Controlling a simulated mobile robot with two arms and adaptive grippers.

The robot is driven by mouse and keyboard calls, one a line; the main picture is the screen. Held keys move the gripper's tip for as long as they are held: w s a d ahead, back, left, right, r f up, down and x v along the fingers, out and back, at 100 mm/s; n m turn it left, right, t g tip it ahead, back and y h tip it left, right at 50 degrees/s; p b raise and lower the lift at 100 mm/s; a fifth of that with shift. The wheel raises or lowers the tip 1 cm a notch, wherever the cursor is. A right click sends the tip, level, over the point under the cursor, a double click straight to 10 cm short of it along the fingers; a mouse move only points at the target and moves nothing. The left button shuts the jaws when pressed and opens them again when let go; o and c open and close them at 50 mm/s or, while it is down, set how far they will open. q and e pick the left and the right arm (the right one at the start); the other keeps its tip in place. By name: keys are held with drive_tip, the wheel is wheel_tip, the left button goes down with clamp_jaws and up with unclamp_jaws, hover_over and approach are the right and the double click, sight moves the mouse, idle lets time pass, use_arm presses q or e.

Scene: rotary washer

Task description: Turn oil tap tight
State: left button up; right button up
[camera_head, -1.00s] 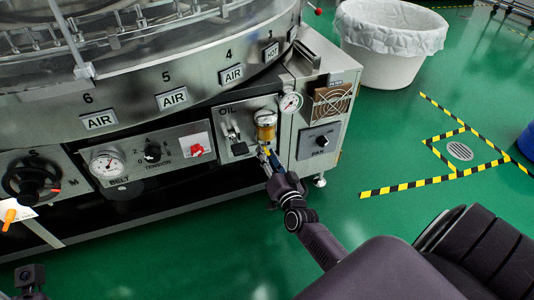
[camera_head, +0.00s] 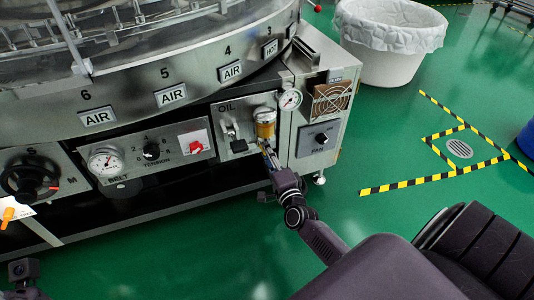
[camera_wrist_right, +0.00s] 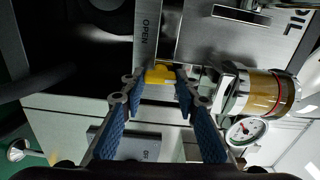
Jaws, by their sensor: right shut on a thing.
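The oil tap's yellow handle (camera_wrist_right: 158,74) shows in the right wrist view, beside a plate marked OPEN. My right gripper (camera_wrist_right: 157,84) is shut on this handle, with one blue-padded finger on each side. In the head view my right gripper (camera_head: 266,147) reaches the OIL panel (camera_head: 226,118) from below, just under the amber oil cup (camera_head: 265,121). The handle is mostly hidden there by the fingers. The cup also shows in the wrist view (camera_wrist_right: 262,93), to the right of the gripper.
A pressure gauge (camera_head: 290,99) and a fan box (camera_head: 320,138) sit close right of the tap. The tension panel (camera_head: 152,152) is to the left.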

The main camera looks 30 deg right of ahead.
drive_tip(key=shift+m, duration=0.6)
drive_tip(key=o, duration=1.1)
drive_tip(key=shift+d, duration=0.1)
drive_tip(key=shift+o, duration=0.2)
drive_tip(key=v, duration=1.2)
